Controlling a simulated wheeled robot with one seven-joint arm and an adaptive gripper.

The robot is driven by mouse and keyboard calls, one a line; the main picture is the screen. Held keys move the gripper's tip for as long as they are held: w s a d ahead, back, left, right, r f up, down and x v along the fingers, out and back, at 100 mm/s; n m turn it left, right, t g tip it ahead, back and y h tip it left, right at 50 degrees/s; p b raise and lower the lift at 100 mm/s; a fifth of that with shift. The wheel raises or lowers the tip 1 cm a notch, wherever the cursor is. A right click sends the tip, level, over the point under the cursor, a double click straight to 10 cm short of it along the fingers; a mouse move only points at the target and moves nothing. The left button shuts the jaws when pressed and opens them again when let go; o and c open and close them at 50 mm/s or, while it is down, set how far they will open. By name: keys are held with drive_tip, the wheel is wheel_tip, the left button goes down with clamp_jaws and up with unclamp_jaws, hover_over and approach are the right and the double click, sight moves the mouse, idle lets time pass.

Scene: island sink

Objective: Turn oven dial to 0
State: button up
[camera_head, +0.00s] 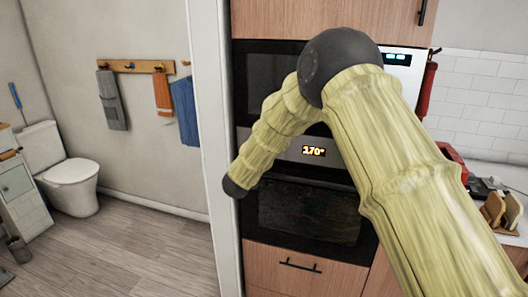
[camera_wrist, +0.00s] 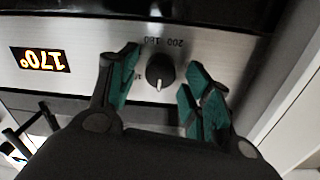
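The oven (camera_head: 308,212) is built into a wooden cabinet, and its display (camera_head: 314,151) reads 170°. The display (camera_wrist: 40,60) also shows in the wrist view, upside down. The black oven dial (camera_wrist: 160,72) sits on the silver panel, with a pale pointer mark and the numbers 180 and 200 printed by it. My gripper (camera_wrist: 160,85) is open, with one teal-padded finger on each side of the dial. Gaps show between the fingers and the dial, and I see no contact. In the head view my arm hides the dial and my gripper.
Above the oven is another dark appliance (camera_head: 265,85). A drawer with a black handle (camera_head: 300,265) lies below. A white wall edge (camera_head: 212,120) stands close on the left. A counter with a wooden holder (camera_head: 502,211) is at right. Open floor lies left.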

drive_tip(key=shift+r, duration=0.15)
drive_tip(key=shift+s+a, duration=0.1)
drive_tip(key=shift+s, duration=0.15)
drive_tip(key=v, duration=1.1)
drive_tip(key=shift+s+a, duration=0.15)
